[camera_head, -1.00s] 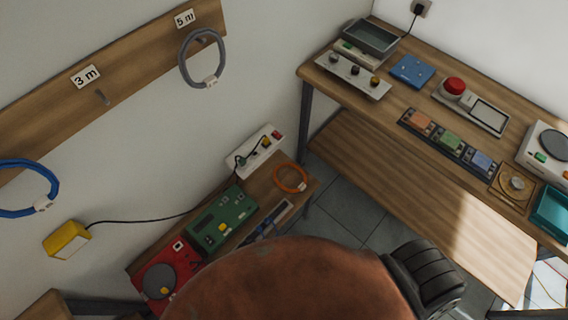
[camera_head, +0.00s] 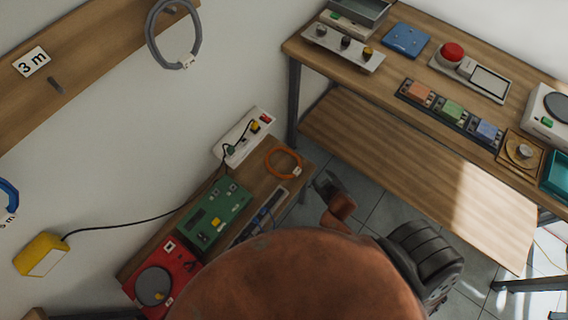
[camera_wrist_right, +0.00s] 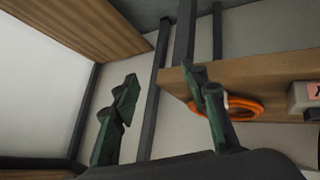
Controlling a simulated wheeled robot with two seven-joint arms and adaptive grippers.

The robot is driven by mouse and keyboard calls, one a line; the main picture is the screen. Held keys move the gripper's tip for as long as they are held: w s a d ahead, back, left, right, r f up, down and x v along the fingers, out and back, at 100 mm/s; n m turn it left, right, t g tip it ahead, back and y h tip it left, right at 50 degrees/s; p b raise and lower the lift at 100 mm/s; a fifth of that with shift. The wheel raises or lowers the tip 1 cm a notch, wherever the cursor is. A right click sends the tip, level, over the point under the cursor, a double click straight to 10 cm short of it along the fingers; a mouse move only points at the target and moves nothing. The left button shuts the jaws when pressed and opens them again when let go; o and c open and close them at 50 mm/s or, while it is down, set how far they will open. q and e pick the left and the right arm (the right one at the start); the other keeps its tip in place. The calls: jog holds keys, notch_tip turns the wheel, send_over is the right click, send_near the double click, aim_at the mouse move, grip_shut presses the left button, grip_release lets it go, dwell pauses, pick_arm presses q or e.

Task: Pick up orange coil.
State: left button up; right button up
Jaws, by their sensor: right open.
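The orange coil (camera_head: 284,147) is a thin ring with a small white tag. My right gripper (camera_head: 325,184) is just right of the bench end, apart from the coil and partly hidden by my brown arm. In the right wrist view the two green-dark fingers of my right gripper (camera_wrist_right: 162,78) are spread wide with nothing between them. The coil (camera_wrist_right: 245,98) shows behind the right finger, which hides part of its left side. My left gripper is not in view.
A larger workbench (camera_head: 385,84) with a lower shelf (camera_head: 420,175) stands at right. A grey coil (camera_head: 152,48) hangs on the wall board.

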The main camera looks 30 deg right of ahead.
jog(key=w+a+r+n+t+y, duration=0.35)
jog(key=w+a+r, duration=0.25)
jog(key=w+r, duration=0.35)
jog(key=w+a+r+n+t+y, duration=0.35)
jog(key=w+a+r, duration=0.35)
jog(key=r, duration=0.4)
jog(key=s+a+r+n+g+y+b, duration=0.25)
jog(key=a+n+g+y, duration=0.45)
jog(key=a+n, duration=0.65)
jog(key=g+h, duration=0.9)
jog(key=h, duration=0.2)
send_over(296, 171)
jog(key=f, duration=1.5)
jog(key=shift+s+a, duration=0.15)
jog(key=shift+a, duration=0.25)
jog(key=shift+d+f+b, duration=0.1)
jog(key=shift+f+b, duration=0.35)
jog(key=shift+f, duration=0.5)
jog(key=f, duration=0.1)
jog(key=f+b, duration=0.1)
jog(key=f, duration=0.1)
jog(key=f+b, duration=0.1)
jog(key=f, duration=0.1)
jog(key=shift+d, duration=0.35)
jog(key=shift+f, duration=0.2)
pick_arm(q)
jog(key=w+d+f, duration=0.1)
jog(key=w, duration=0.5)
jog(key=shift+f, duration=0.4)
